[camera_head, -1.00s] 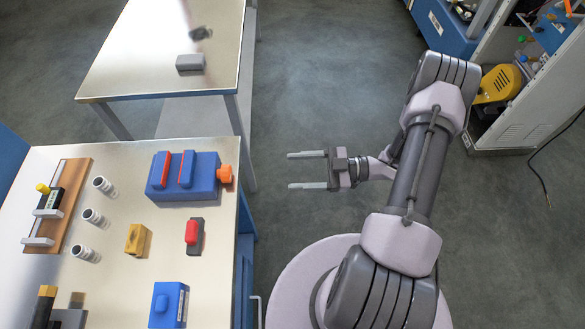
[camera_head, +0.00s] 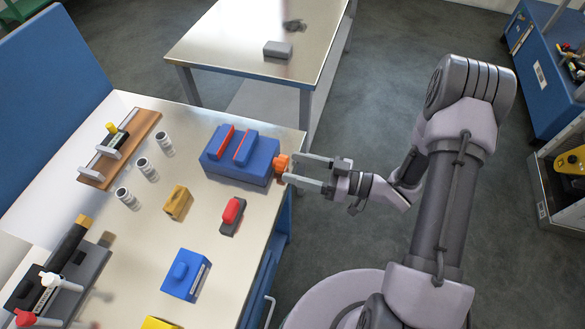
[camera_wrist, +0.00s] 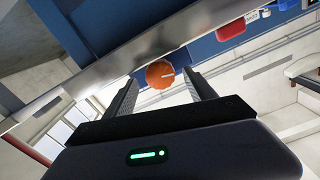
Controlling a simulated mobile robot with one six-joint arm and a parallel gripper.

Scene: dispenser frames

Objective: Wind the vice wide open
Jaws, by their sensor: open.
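The vice (camera_head: 240,172) is a blue block on the near bench, close to its right edge. Two upright red-faced jaws (camera_head: 236,143) stand on it with a narrow gap between them. Its orange knob (camera_head: 280,163) sticks out on the right side, toward my arm. My gripper (camera_head: 289,166) is open and empty, its two fingers pointing at the knob. The fingertips are at or just short of the knob; exact overlap is hard to tell. In the wrist view the knob (camera_wrist: 160,74) appears between the fingertips, with a pale line on its face.
On the bench are a red-and-black switch (camera_head: 232,213), a yellow block (camera_head: 178,203), a blue button box (camera_head: 187,275), several metal cylinders (camera_head: 146,170) and a wooden board (camera_head: 137,137). A second table (camera_head: 235,40) stands behind.

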